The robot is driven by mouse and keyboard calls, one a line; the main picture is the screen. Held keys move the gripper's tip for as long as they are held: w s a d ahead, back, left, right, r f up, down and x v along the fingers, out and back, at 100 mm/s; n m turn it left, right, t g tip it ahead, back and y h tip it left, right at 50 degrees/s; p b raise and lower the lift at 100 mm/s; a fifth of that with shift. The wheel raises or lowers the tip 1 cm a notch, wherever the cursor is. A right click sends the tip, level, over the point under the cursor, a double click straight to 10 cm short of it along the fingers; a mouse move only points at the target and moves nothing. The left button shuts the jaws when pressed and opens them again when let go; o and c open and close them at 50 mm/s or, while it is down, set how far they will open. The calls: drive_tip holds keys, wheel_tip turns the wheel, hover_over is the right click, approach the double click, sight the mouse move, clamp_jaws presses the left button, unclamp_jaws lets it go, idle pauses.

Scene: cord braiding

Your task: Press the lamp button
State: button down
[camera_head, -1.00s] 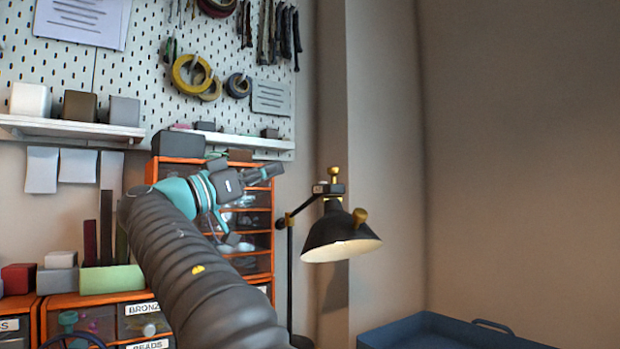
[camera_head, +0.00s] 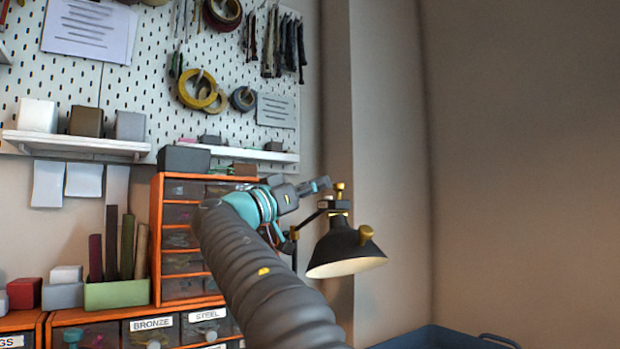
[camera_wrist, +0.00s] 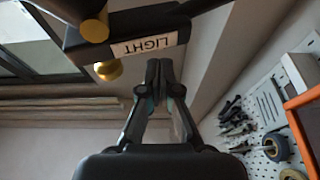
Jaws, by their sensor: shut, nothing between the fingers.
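The black desk lamp (camera_head: 343,250) stands right of the orange drawer unit, its shade lit inside. Brass knobs show on its side (camera_head: 366,233) and on top (camera_head: 340,190). My gripper (camera_head: 322,184) is shut and empty, its tips just left of the top brass knob at about the same height in the picture; whether they touch is not clear. In the wrist view, the lamp's black block carries a white "LIGHT" label (camera_wrist: 150,47), with a brass knob (camera_wrist: 95,31) beside it. The closed fingertips (camera_wrist: 160,68) appear just below the label.
An orange drawer unit (camera_head: 157,235) stands behind my arm. A pegboard (camera_head: 120,90) with tape rolls and cords hangs above it, with small shelves. A blue tray (camera_head: 435,335) lies at the lower right. The wall right of the lamp is bare.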

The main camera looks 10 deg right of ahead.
sight(321, 201)
drive_tip(key=shift+f, duration=0.75)
wheel_tip(321, 201, down, 2)
drive_tip(key=b, duration=0.2)
drive_tip(key=shift+b, duration=0.35)
drive_tip(key=shift+f, duration=0.2)
wheel_tip(321, 201, up, 6)
drive_tip(key=p, duration=0.4)
drive_tip(key=b+v, duration=0.2)
drive_tip(key=v, duration=0.8)
drive_tip(key=shift+s+f, duration=0.25)
drive_tip(key=shift+s, duration=0.05)
